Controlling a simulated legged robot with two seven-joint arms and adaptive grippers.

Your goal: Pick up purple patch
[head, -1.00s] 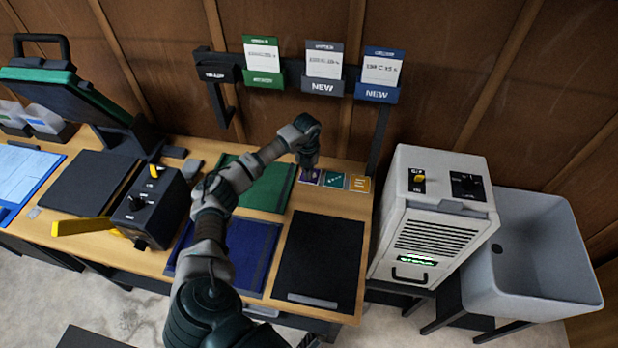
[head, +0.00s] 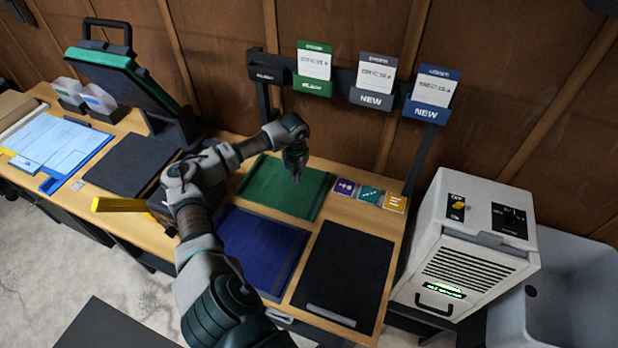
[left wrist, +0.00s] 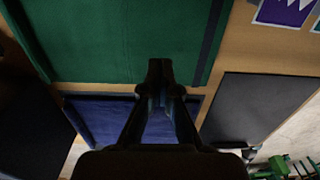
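The purple patch (head: 345,187) lies flat on the wooden table, leftmost in a row with a teal patch (head: 369,195) and an orange patch (head: 394,203). In the left wrist view the purple patch (left wrist: 287,10) shows at the top right corner, partly cut off. My left gripper (head: 296,179) points down over the green mat (head: 265,190), to the left of the purple patch and apart from it. Its fingertips come together in the left wrist view (left wrist: 160,68), with nothing seen between them. My right gripper is out of view.
A blue mat (head: 255,248) and a black mat (head: 345,270) lie in front. A rack (head: 345,93) with several card pockets stands behind the patches. A white machine (head: 468,250) and a sink (head: 575,285) are at right. A black box with a yellow handle (head: 120,205) is at left.

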